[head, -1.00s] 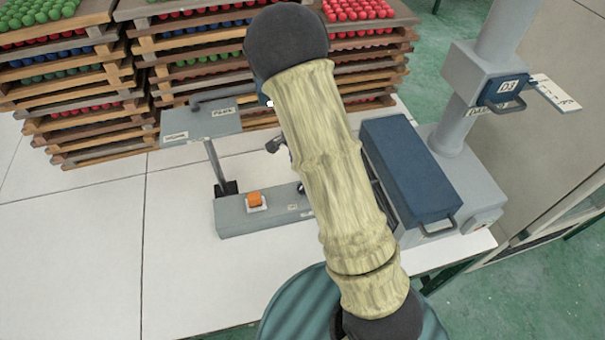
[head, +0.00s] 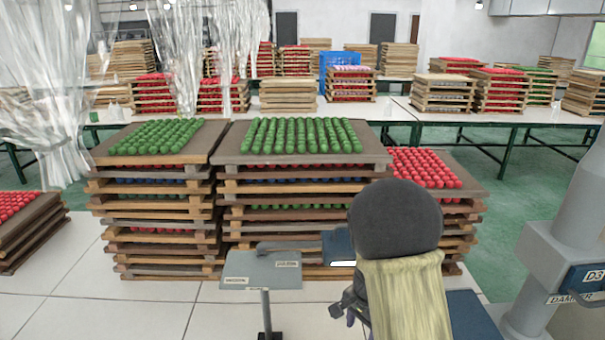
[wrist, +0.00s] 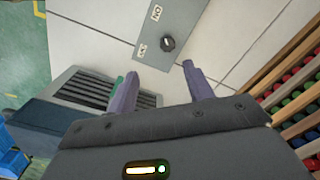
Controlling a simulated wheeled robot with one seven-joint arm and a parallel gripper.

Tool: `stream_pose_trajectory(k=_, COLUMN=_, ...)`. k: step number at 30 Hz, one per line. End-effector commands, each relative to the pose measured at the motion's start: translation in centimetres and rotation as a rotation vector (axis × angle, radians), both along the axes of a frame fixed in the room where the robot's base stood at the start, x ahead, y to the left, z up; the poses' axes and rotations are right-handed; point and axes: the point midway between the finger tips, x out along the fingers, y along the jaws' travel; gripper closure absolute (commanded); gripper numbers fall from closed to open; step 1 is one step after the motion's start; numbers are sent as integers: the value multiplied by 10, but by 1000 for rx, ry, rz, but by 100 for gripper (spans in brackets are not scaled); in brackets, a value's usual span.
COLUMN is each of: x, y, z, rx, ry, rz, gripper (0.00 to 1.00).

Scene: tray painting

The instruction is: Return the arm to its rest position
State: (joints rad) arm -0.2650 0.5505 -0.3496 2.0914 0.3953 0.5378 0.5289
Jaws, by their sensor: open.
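My arm rises at the lower right of the head view, in a cream sleeve with a dark rounded joint on top. My gripper (head: 349,310) shows just left of the sleeve, partly hidden by it, above the white table. In the wrist view its two purple fingers (wrist: 160,88) stand apart with nothing between them. Beyond them lies a grey panel (wrist: 178,22) with a black knob (wrist: 168,44) and ON/OFF labels; the fingers look apart from it.
Stacks of wooden trays (head: 170,212) with green and red balls stand behind the gripper. A grey labelled stand (head: 262,270) is left of it. A grey column (head: 560,235) stands at right. A vented box (wrist: 85,90) shows in the wrist view.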

Motion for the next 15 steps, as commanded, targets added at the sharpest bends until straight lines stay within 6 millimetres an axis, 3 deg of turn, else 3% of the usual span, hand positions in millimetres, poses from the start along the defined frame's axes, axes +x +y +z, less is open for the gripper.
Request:
stream_pose_trajectory(k=6, x=-51, y=1, z=44, rx=2, ry=-75, rz=322, gripper=48)
stream_pose_trajectory(k=15, x=-119, y=1, z=83, rx=-94, ry=-183, rz=785, gripper=48)
